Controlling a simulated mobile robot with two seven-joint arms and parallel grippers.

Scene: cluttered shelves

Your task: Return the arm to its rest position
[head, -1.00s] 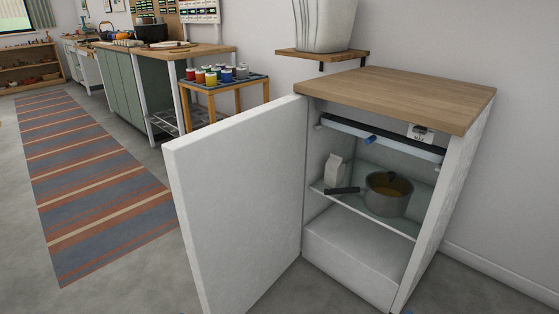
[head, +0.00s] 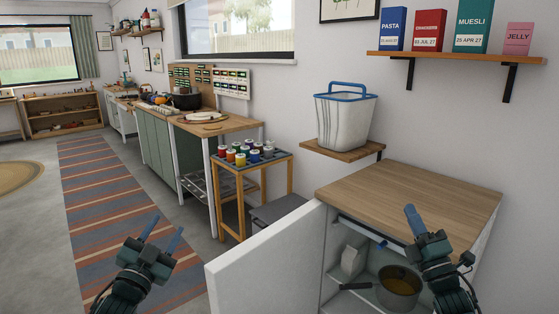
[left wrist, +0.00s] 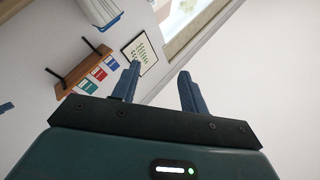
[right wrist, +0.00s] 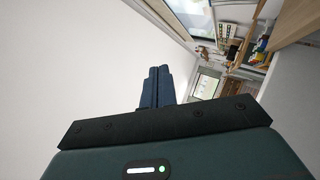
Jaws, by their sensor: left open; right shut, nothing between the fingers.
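My left gripper (head: 162,236) is raised in the lower left of the head view, open and empty, in front of the striped rug. Its two blue fingers stand apart in the left wrist view (left wrist: 157,88).
The fridge door (head: 262,262) stands open between my arms. Inside are a pot (head: 398,284) and a white carton (head: 352,260). The wooden top (head: 400,198) is bare. A basket (head: 345,118) sits on a low wall shelf; boxes stand on a higher shelf (head: 455,60). A stand holds several paint jars (head: 246,153).

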